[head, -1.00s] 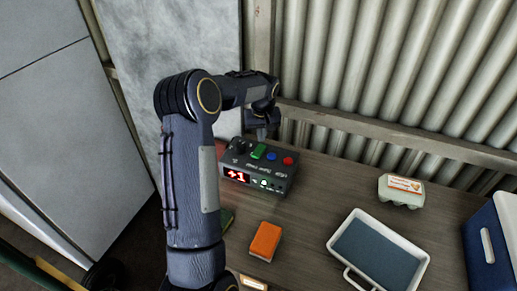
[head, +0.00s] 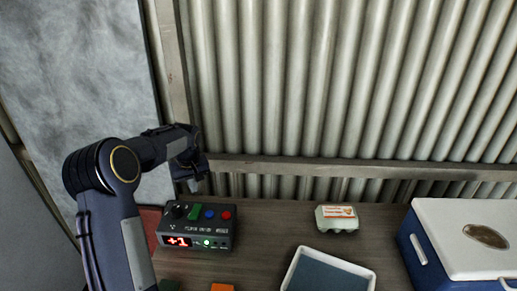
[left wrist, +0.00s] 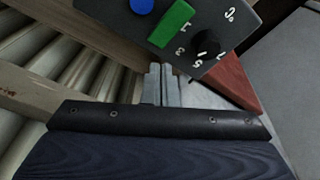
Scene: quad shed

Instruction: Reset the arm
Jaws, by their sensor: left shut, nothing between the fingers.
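My left arm rises from the lower left of the head view and bends over at the elbow. My left gripper (head: 193,186) hangs just above and behind the dark control box (head: 196,242), over its back edge. In the left wrist view the two fingertips (left wrist: 163,72) are together with nothing between them, near the box's green switch (left wrist: 172,24). The box (left wrist: 215,30) has a knob, a green switch, a blue button and a red button. Its red display reads +1, and a small green light is lit. My right gripper is not in view.
The wooden bench (head: 270,226) runs along a corrugated metal wall (head: 330,80). An egg carton (head: 336,219), a white-rimmed tray (head: 297,262) and a blue cooler with a white lid (head: 455,215) stand to the right. An orange object (head: 222,287) shows at the bottom edge.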

